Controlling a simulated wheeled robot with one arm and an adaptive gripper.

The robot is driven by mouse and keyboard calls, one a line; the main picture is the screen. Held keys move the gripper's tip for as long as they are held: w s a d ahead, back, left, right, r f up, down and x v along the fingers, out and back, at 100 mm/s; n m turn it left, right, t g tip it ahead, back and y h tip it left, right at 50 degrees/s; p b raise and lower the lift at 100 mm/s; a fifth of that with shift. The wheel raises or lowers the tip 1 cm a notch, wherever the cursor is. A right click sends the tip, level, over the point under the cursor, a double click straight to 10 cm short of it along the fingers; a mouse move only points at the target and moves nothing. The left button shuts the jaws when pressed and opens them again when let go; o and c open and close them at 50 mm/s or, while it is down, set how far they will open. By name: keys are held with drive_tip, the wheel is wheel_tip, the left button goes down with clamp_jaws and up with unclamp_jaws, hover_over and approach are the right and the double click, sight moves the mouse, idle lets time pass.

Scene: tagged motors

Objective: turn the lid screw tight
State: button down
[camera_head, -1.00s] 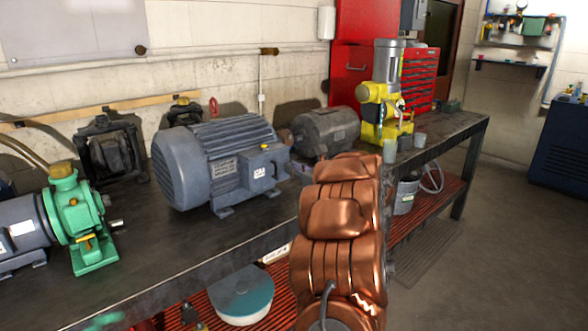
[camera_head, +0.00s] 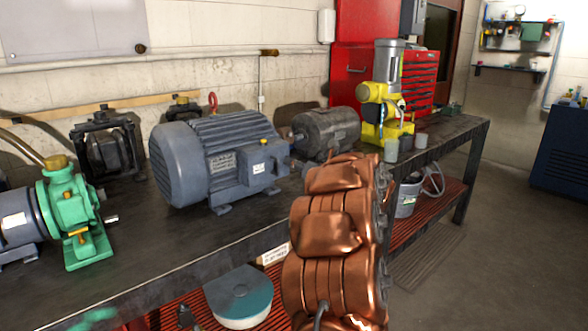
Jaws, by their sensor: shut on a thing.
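A large blue-grey motor (camera_head: 190,165) with cooling fins stands on the dark workbench (camera_head: 150,245). A terminal box (camera_head: 238,178) with a white label sits on its right side. A small yellow piece (camera_head: 264,141) shows at the top of the box; I cannot tell if it is the lid screw. My copper-coloured arm rises at the lower centre, in front of the bench and to the right of the motor. My gripper is not visible; the arm's end is hidden, so its hold and any contact with the screw cannot be seen.
A green pump (camera_head: 72,215) stands at the left. A darker grey motor (camera_head: 328,133) and a yellow machine (camera_head: 378,105) stand to the right of the blue-grey motor. Cups stand near the bench edge. A red slatted lower shelf (camera_head: 435,205) holds a bucket (camera_head: 407,197). Floor at right is open.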

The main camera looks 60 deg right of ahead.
drive_tip(key=n+p, duration=2.6)
drive_tip(key=shift+d+n, duration=0.2)
drive_tip(key=shift+n, duration=0.1)
idle(1.5)
idle(0.5)
drive_tip(key=c, duration=1.1)
unclamp_jaws()
drive_tip(key=shift+s, duration=0.2)
drive_tip(key=shift+o, duration=0.4)
drive_tip(key=shift+w, duration=0.15)
